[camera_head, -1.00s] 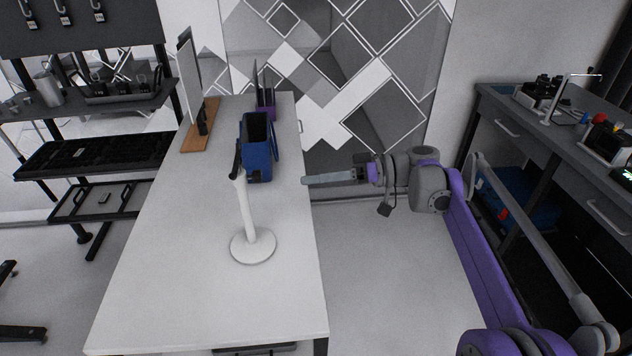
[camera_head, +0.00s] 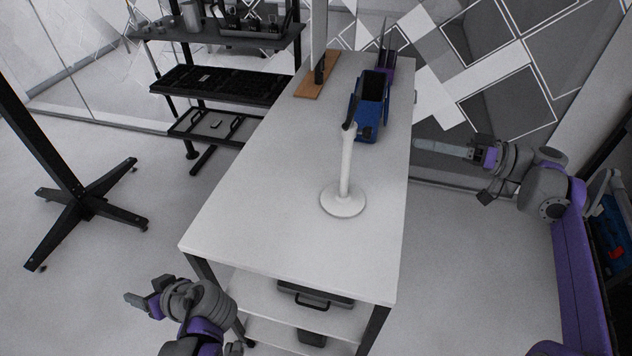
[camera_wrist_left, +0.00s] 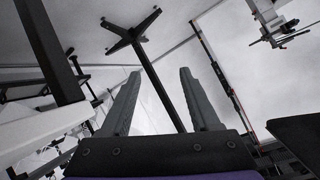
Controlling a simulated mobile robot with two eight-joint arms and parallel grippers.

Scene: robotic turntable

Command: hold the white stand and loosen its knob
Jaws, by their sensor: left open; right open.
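The white stand (camera_head: 345,185) stands upright on the white table, with a round base and a slim post. A dark knob or lever (camera_head: 349,112) sits at its top. My right gripper (camera_head: 443,149) is beyond the table's right edge, to the right of the stand and apart from it. My left gripper (camera_head: 143,299) is low at the lower left, off the table's front left corner and far from the stand. In the left wrist view its two fingers (camera_wrist_left: 155,105) are spread with nothing between them. The stand cannot be made out in that view.
The white table (camera_head: 270,210) has free room in front and left of the stand. A blue bin (camera_head: 369,105) stands close behind it, with a wooden-based board (camera_head: 315,82) further back. A dark shelf (camera_head: 220,85) and a black-footed pole (camera_head: 85,205) are at left.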

